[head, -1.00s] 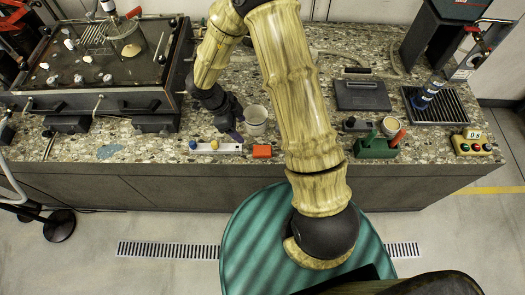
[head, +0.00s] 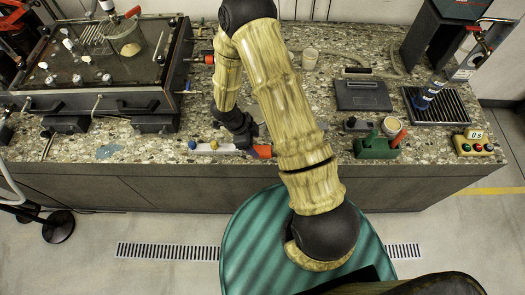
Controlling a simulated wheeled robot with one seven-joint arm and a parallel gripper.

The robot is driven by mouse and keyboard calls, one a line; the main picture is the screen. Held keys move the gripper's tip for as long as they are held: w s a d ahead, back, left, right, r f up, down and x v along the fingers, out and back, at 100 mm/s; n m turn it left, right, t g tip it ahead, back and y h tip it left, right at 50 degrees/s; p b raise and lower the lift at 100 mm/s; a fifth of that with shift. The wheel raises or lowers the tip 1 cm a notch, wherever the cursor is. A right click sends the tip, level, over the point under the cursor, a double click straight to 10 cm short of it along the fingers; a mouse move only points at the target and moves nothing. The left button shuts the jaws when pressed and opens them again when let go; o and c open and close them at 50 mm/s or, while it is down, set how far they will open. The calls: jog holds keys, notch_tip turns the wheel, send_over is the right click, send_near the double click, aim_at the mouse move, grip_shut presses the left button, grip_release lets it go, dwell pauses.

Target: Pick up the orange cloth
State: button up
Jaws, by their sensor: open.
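The orange cloth (head: 264,152) is a small folded-looking patch near the front edge of the speckled counter (head: 225,174). My gripper (head: 247,145) points down just at its left end, with the jaws open. The dark gripper body and my arm hide part of the area around the cloth. I cannot tell whether the fingers touch it.
A white strip with blue and yellow knobs (head: 212,148) lies just left of my gripper. A pale cup (head: 310,58) stands farther back. A green holder (head: 376,148) with a red-handled item is to the right, beside another cup (head: 392,126). A glass-topped tank (head: 95,62) fills the left.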

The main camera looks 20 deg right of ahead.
aim_at(261, 150)
jog(key=shift+x, duration=2.65)
jog(key=shift+s+r, duration=0.1)
jog(key=c, duration=1)
